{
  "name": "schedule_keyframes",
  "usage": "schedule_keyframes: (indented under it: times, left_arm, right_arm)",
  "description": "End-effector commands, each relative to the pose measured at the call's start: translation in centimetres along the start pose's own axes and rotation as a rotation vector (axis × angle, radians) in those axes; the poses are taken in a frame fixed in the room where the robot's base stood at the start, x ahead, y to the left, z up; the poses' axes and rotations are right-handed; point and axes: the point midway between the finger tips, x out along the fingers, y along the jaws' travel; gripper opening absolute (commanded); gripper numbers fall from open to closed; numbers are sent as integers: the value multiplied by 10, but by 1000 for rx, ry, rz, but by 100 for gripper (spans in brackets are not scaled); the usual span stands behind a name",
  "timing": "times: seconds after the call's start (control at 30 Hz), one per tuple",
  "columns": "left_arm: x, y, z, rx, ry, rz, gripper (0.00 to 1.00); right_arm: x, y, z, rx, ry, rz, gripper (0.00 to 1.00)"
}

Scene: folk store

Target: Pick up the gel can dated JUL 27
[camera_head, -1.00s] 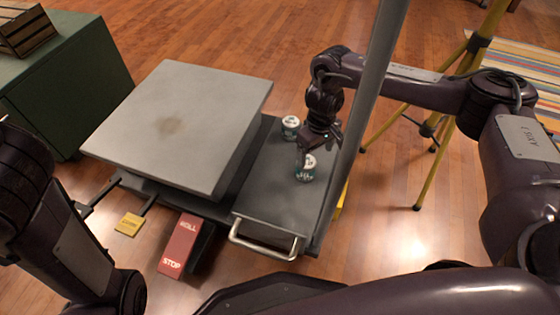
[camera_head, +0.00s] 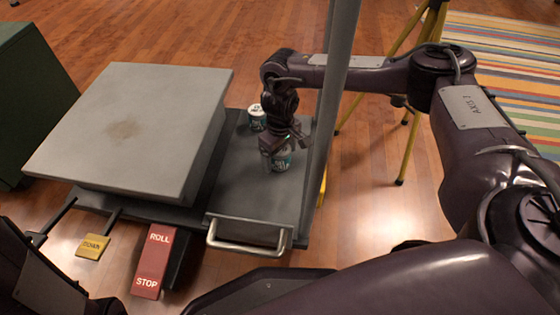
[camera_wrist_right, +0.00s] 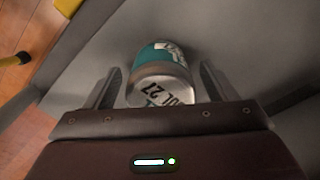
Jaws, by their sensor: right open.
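The gel can dated JUL 27 (camera_wrist_right: 163,75) is teal and silver, and its printed end faces the right wrist camera. In the head view this near can (camera_head: 281,164) stands on the grey cart shelf, partly hidden by my right gripper. My right gripper (camera_head: 274,150) is directly above it, pointing down. In the right wrist view my right gripper (camera_wrist_right: 156,88) is open, with one finger on each side of the can and gaps showing. A second can (camera_head: 257,118) stands farther back on the shelf; its date is too small to read. My left gripper is out of the frame.
A raised grey platform (camera_head: 135,125) stands left of the shelf (camera_head: 265,200). A grey upright post (camera_head: 331,110) rises at the shelf's right edge. A metal handle (camera_head: 247,240) and a red ROLL/STOP pedal (camera_head: 153,262) are in front. A yellow tripod (camera_head: 410,130) stands at right.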

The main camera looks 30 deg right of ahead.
Motion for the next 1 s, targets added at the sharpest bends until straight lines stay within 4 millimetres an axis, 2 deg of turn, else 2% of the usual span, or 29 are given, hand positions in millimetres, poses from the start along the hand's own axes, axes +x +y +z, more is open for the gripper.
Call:
schedule_keyframes:
  times: [0.17,0.2,0.5,0.6,0.87,1.0]
  left_arm:
    - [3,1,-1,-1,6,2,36]
    - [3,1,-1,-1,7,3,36]
    - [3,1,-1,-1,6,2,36]
    - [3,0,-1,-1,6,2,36]
    - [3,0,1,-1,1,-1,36]
    - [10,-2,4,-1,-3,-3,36]
  right_arm:
    - [-2,0,0,0,1,-1,79]
    - [-2,0,0,0,1,-1,77]
    - [-1,0,0,0,1,-1,37]
    - [-2,0,-1,0,2,-1,27]
    - [-4,0,-1,1,2,-1,27]
    - [-14,0,-1,1,3,-1,27]
